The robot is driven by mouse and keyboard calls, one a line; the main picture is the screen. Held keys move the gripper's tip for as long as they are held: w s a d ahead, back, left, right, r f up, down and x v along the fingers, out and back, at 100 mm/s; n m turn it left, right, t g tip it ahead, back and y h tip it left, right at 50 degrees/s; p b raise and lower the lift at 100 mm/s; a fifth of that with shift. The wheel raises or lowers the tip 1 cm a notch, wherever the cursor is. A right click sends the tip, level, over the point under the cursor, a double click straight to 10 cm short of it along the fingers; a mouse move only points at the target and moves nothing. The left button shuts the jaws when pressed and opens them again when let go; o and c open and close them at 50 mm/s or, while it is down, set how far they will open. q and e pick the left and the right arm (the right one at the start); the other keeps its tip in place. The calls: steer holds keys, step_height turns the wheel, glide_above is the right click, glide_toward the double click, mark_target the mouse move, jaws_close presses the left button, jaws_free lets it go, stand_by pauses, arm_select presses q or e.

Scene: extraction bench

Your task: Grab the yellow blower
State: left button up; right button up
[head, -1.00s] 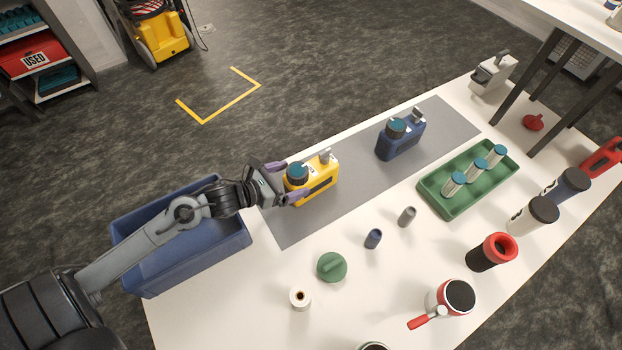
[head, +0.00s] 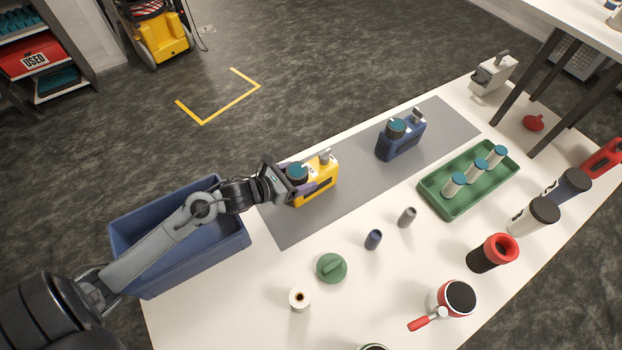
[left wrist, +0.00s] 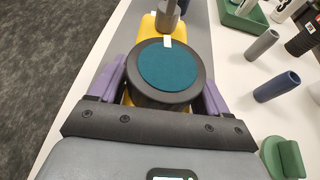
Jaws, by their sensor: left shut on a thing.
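The yellow blower (head: 322,183) stands on the grey mat (head: 350,195) on the white table, with a dark round cap topped in teal at its near-left end. My left gripper (head: 298,182) is shut on the blower, its purple fingers on either side of the dark cap. In the left wrist view the yellow body (left wrist: 151,28) shows behind the teal-topped cap (left wrist: 169,68), with a purple finger (left wrist: 108,78) at each side. The fingertips are partly hidden by the cap. My right gripper is in neither view.
A blue blower (head: 402,138) stands farther along the mat. A blue bin (head: 190,270) lies under my left arm. A green tray (head: 432,200) holds teal-capped tubes. Small cylinders, a green knob (head: 332,267) and cups stand toward the front and right.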

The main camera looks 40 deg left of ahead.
arm_select(q)
steer(key=c, duration=0.6)
steer(key=shift+r, duration=0.25)
steer(key=shift+c, duration=0.2)
